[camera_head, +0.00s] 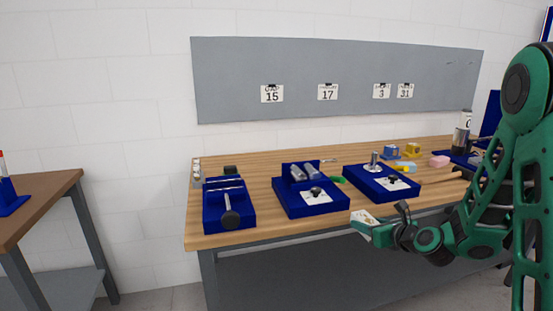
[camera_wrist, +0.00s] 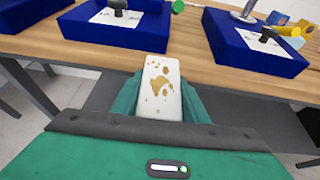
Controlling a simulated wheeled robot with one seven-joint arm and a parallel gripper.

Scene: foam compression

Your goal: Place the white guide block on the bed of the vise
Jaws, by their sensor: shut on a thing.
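My gripper (camera_head: 373,225) is shut on the white guide block (camera_wrist: 161,92), a pale block with brown spots on its face. In the head view the block (camera_head: 362,219) is held in front of the bench's front edge, apart from the fixtures. In the wrist view the green fingers flank it. What looks like the vise (camera_head: 228,205) is the blue fixture at the bench's left end, with metal bars across it and a dark round-ended handle at its front. It stands well to the left of my gripper. Its bed is too small to make out clearly.
A blue fixture with two grey cylinders (camera_head: 309,199) and another with a metal post (camera_head: 384,184) stand on the wooden bench (camera_head: 268,222). Yellow, blue and pink pieces lie at the right. A brown table (camera_head: 38,205) stands apart at the left.

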